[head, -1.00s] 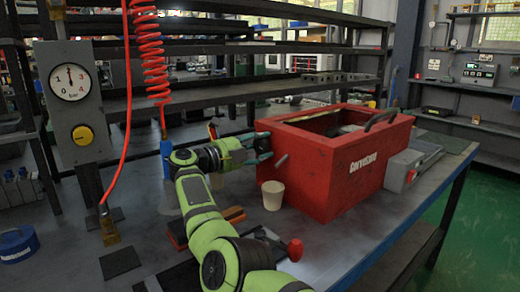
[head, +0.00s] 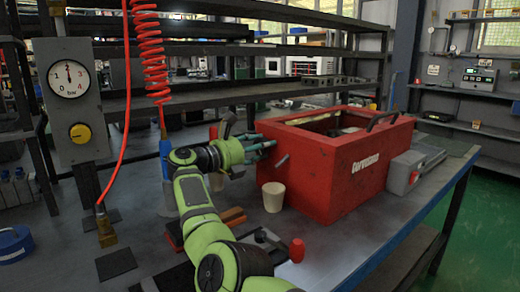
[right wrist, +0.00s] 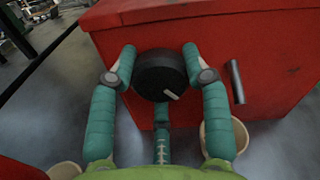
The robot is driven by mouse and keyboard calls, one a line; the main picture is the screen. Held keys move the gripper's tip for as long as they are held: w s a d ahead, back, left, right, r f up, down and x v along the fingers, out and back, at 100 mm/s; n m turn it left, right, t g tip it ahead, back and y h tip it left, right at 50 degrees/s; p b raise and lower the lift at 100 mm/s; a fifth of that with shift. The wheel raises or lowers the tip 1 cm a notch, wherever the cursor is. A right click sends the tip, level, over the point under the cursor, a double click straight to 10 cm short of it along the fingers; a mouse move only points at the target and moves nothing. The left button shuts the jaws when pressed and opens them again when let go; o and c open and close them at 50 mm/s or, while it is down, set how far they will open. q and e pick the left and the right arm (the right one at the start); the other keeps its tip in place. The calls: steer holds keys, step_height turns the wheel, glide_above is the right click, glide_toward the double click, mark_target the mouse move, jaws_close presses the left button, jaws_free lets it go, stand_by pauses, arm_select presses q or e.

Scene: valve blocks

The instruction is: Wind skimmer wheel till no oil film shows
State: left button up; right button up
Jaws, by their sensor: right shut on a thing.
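A red tank (head: 345,185) stands on the bench in the head view. The right wrist view shows a dark round wheel (right wrist: 160,75) with a pale pointer mark on its red side (right wrist: 270,50). My right gripper (right wrist: 159,58) has its teal fingers on either side of the wheel, shut on it. In the head view the right gripper (head: 266,147) reaches the tank's left face and hides the wheel. The pale mark points down and right. The tank's inside is dark in the head view and I cannot tell whether an oil film shows. My left gripper is not in view.
A metal lever (right wrist: 236,82) sticks out right of the wheel. A cream cup (head: 273,197) stands in front of the tank. A red coiled hose (head: 150,50) hangs at left.

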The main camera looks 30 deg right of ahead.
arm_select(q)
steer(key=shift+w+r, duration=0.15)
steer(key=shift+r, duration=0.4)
arm_select(e)
steer(key=shift+d+r+m, duration=0.1)
steer(key=shift+r+m, duration=0.5)
steer(key=shift+m, duration=0.4)
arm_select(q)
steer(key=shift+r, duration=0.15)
arm_select(e)
steer(key=o, duration=1.2)
steer(key=shift+c, duration=0.2)
steer(key=shift+f, duration=0.3)
steer(key=s+a, duration=0.1)
steer(key=a, duration=1.1)
steer(key=shift+r, duration=0.1)
